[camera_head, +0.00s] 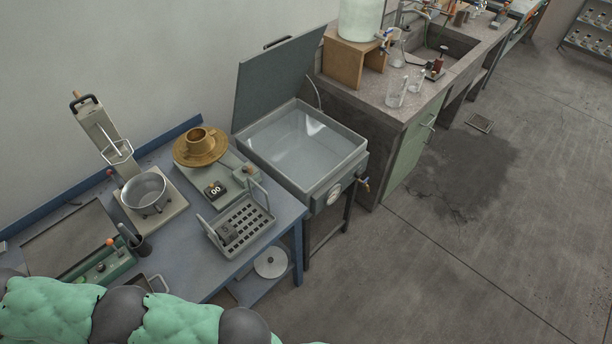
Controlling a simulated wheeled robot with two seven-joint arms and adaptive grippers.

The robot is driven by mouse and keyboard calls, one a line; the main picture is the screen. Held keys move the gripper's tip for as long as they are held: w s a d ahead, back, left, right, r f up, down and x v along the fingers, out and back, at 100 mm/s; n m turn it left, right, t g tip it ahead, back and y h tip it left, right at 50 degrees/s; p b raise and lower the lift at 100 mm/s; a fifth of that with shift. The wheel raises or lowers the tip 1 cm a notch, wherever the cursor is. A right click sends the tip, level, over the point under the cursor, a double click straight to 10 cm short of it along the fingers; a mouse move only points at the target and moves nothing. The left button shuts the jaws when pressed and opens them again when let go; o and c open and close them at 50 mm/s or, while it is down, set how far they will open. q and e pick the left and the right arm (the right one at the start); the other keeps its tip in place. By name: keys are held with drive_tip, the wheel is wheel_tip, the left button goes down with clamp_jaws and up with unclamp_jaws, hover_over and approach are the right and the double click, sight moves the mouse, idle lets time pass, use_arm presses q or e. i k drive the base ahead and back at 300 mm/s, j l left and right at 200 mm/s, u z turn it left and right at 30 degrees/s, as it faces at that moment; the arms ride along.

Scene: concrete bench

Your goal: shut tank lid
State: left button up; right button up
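The tank (348,162) is a grey, box-shaped basin on dark legs, with what looks like clear water inside. Its lid (275,80) is a flat grey panel that stands open, tilted up along the tank's back edge near the wall. A dark handle (277,42) sits on the lid's top edge. A round dial (333,194) and a small tap (363,184) are on the tank's front. A green and dark grey arm of mine crosses the bottom left, but neither gripper shows.
A blue-grey bench (184,245) left of the tank holds a wire-handled rack (243,226), a brass piece (200,146) and a metal bowl (145,190). A concrete counter (385,112) with glassware adjoins the tank's right. The floor (450,270) in front is open.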

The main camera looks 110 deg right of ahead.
sight(269, 78)
drive_tip(key=z, duration=3.6)
